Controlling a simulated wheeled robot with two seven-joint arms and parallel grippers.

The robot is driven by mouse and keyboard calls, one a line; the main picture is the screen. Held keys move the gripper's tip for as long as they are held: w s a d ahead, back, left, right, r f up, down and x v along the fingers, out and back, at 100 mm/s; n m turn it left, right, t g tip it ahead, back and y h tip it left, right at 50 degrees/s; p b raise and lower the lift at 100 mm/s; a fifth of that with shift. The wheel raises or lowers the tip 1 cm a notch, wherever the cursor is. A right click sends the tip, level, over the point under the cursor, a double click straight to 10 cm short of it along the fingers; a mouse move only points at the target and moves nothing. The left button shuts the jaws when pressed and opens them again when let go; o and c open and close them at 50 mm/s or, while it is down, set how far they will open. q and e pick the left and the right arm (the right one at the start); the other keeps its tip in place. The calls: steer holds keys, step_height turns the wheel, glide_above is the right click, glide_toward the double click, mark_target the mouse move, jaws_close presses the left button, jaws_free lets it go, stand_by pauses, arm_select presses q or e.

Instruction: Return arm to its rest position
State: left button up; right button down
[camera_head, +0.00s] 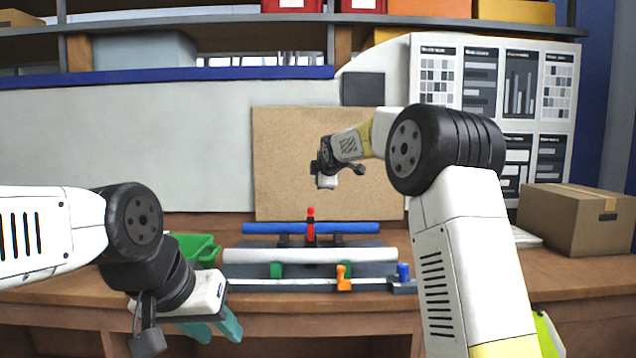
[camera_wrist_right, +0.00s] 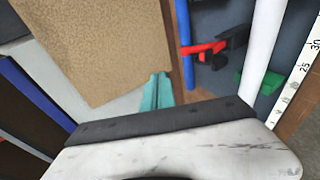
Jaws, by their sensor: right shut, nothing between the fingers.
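My left gripper (camera_head: 212,330) hangs at the lower left in the head view, in front of the table edge. Its two teal fingers point down and right with a gap between them, and nothing is held. My right arm rises from the lower right, bends at a black joint and reaches left over the table. Its wrist end is in front of the cork board, with its fingers hard to see there. In the right wrist view, the teal fingertips of my right gripper (camera_wrist_right: 157,92) are together, with nothing between them.
On the table are a blue tube (camera_head: 345,228), a white tube (camera_head: 310,255), a red clamp (camera_head: 310,225), an orange clamp (camera_head: 343,278) and a green bin (camera_head: 195,247). A cardboard box (camera_head: 575,222) stands at right. The cork board (camera_head: 285,160) stands behind the tubes.

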steer(key=s+d+m+g, duration=0.1)
steer(key=s+d+m, duration=0.2)
steer(key=s, duration=0.4)
steer(key=s+d+f+m+g, duration=0.1)
steer(key=s+d+m, duration=0.2)
steer(key=s, duration=0.4)
steer(key=s+d+m+g, duration=0.1)
steer(key=s+d+m, duration=0.25)
steer(key=s, duration=0.45)
steer(key=s+d+f+m+g, duration=0.1)
steer(key=s+f+m, duration=0.3)
steer(key=s, duration=1)
steer(key=s+d+f+m+g, duration=0.1)
steer(key=s+f+m+g, duration=0.1)
steer(key=s+f+m, duration=0.3)
steer(key=s+f, duration=0.4)
steer(key=s, duration=0.5)
steer(key=shift+s+f, duration=0.2)
steer(key=shift+s, duration=0.05)
